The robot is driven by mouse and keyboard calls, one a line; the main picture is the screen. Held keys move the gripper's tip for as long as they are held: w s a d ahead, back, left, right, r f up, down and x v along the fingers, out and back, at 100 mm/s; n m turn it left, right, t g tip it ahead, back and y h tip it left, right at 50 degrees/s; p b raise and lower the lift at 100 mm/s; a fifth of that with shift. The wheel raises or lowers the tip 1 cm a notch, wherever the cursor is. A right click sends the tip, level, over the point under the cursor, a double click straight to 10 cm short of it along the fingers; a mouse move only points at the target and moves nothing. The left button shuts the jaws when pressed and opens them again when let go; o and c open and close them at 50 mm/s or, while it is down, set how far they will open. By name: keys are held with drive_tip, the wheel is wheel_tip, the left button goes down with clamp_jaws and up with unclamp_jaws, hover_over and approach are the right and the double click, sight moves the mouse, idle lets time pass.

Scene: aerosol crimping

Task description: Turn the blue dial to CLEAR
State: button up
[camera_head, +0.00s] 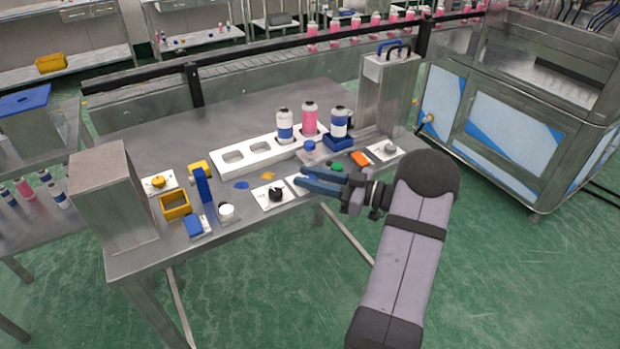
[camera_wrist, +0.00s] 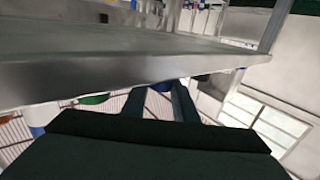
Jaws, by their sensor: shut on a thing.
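My gripper (camera_head: 302,177) reaches in from the right, low over the front part of the steel table. Its blue-grey fingers are closed at a white plate (camera_head: 291,184), just right of the black knob. The blue dial is hidden behind the fingers there, so its pointer and the CLEAR mark cannot be read.
A black knob (camera_head: 275,194) and a white round knob (camera_head: 227,211) stand to the left. A white tray (camera_head: 222,163) and bottles (camera_head: 309,120) stand further back.

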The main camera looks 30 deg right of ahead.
drive_tip(key=shift+n+g+y, duration=0.7)
drive_tip(key=shift+y, duration=0.1)
drive_tip(key=o, duration=1.1)
drive_tip(key=shift+c, duration=0.2)
drive_tip(key=b+v, duration=0.2)
drive_tip(key=v, duration=0.5)
drive_tip(key=shift+s+d+r, duration=0.1)
